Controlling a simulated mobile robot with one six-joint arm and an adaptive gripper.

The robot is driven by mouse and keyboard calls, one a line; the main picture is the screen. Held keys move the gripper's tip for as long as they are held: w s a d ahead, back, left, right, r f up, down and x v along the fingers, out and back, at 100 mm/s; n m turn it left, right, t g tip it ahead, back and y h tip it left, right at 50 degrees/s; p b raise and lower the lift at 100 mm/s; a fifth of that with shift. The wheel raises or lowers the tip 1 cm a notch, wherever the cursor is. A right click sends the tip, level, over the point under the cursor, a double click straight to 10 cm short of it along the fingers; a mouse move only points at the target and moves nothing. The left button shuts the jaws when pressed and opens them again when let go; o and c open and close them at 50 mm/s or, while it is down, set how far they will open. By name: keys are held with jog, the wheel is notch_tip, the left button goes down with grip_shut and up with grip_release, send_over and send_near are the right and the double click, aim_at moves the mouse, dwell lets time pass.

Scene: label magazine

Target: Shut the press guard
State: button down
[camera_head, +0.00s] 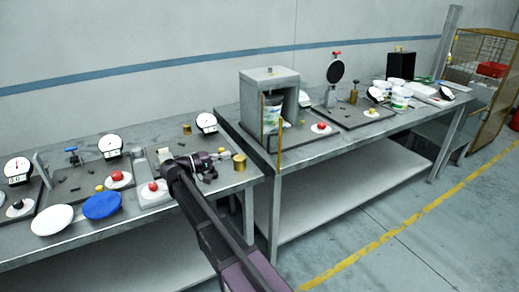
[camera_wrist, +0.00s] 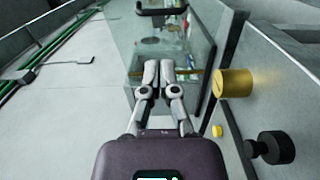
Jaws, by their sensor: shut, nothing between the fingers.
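The press (camera_head: 270,77) is a grey box-like frame on the right-hand bench, with a printed tub (camera_head: 271,112) inside it. A yellow upright strip (camera_head: 280,143) stands at its front, seemingly the guard's edge. In the wrist view, a clear panel (camera_wrist: 195,55) with a black bar handle (camera_wrist: 162,11) lies beyond my fingers and looks like the guard; its exact angle to the press is unclear. My gripper (camera_head: 212,164) is shut and empty over the left bench, left of and apart from the press. Its fingertips (camera_wrist: 158,66) are together in the wrist view.
A brass cylinder (camera_head: 240,162) stands close to my gripper; a brass cylinder (camera_wrist: 234,83) also shows right of my fingers. Dials, red buttons and a blue disc (camera_head: 102,205) occupy the left bench. A narrow gap separates the benches.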

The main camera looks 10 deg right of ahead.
jog(key=shift+d, duration=0.15)
jog(key=x, duration=1.3)
jog(key=shift+w+d, duration=0.2)
jog(key=shift+d, duration=0.15)
